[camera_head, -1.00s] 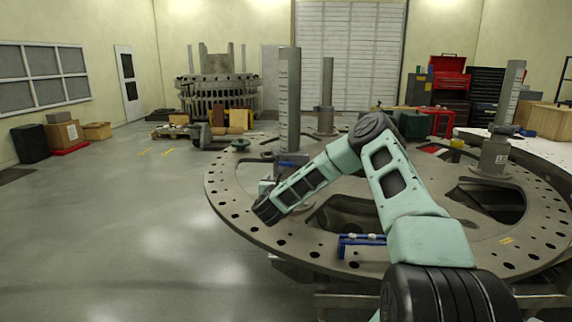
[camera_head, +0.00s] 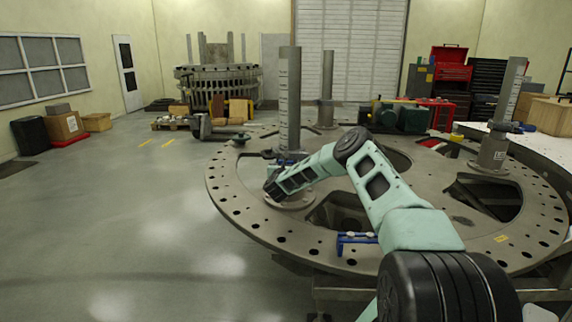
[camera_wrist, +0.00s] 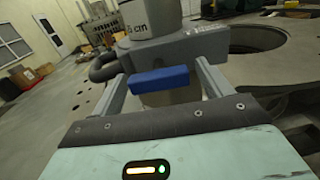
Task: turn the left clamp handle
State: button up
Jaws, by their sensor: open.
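The left clamp has a blue handle (camera_wrist: 160,79) on a grey clamp body (camera_wrist: 165,48) at the foot of a grey post (camera_wrist: 150,17). In the head view the left post (camera_head: 290,95) rises from the plate, and a bit of the blue handle (camera_head: 290,157) shows at its base, beyond my wrist. My gripper (camera_wrist: 161,70) is open, with one finger on each side of the blue handle in the wrist view. I cannot tell whether the fingers touch it. In the head view my wrist hides the fingers.
The round turret plate (camera_head: 255,222) has large openings and a rim of holes. A blue clamp piece (camera_head: 356,240) sits near its front edge. Another post (camera_head: 327,95) stands behind and one more (camera_head: 503,105) at right. The floor (camera_head: 120,220) at left is clear.

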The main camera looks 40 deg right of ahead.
jog(key=c, duration=1)
jog(key=shift+f+n+b, duration=0.1)
jog(key=shift+n+b, duration=0.2)
jog(key=shift+b, duration=0.3)
jog(key=n+b, duration=0.2)
jog(key=b, duration=0.1)
jog(key=shift+f+n+b, duration=0.1)
jog(key=shift+n+b, duration=0.2)
jog(key=shift+b, duration=0.1)
jog(key=n+b, duration=0.5)
jog(key=shift+s+b, duration=0.15)
jog(key=shift+b, duration=0.25)
jog(key=n+b, duration=0.2)
jog(key=n, duration=0.1)
jog(key=n+b, duration=0.1)
jog(key=n, duration=0.1)
jog(key=shift+d+r+b, duration=0.1)
jog(key=shift+r+b, duration=0.2)
jog(key=shift+r+n+b, duration=0.2)
jog(key=shift+n+b, duration=0.9)
jog(key=shift+n, duration=1.2)
jog(key=shift+s, duration=0.1)
